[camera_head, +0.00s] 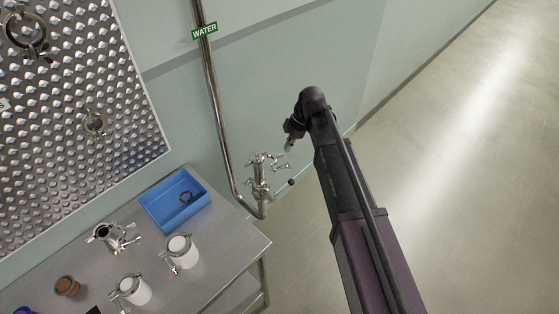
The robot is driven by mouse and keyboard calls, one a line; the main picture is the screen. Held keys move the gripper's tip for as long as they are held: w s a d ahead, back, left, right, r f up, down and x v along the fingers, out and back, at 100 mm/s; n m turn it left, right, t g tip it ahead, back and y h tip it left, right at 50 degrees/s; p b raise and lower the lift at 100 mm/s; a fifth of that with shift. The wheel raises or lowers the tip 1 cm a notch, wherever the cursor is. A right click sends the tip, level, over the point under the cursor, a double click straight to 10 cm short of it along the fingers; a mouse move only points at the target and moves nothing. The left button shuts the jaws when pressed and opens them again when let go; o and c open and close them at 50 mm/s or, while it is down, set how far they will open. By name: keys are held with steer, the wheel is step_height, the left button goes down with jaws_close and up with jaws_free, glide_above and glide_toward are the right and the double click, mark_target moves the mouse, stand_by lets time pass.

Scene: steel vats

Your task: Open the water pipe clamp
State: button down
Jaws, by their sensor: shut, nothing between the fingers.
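The water pipe (215,105) runs down the pale green wall and carries a green WATER label (204,31). At its lower end it bends into a metal fitting with several small handles, and the clamp (259,187) appears to be part of this fitting. Which part is the clamp's own handle is too small to tell. My gripper (288,146) is shut and empty, a little above and to the right of the fitting in the picture. It appears apart from the fitting. My arm partly hides the gripper.
A steel table (225,250) stands at lower left with a blue tray (175,201) holding a dark ring, two white-topped vessels (181,250), and a metal fitting (112,235). A dimpled steel panel (70,130) is at left. Open floor (460,170) lies at right.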

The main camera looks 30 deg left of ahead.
steer(key=shift+w+d+r+n, duration=0.1)
steer(key=shift+n, duration=0.2)
stand_by(0.4)
steer(key=b+x, duration=0.9)
steer(key=x, duration=0.1)
stand_by(0.5)
stand_by(0.4)
steer(key=shift+w+d, duration=0.3)
steer(key=shift+w, duration=0.6)
steer(key=shift+r, duration=0.15)
steer(key=p+v, duration=0.9)
steer(key=shift+w+a+r, duration=0.3)
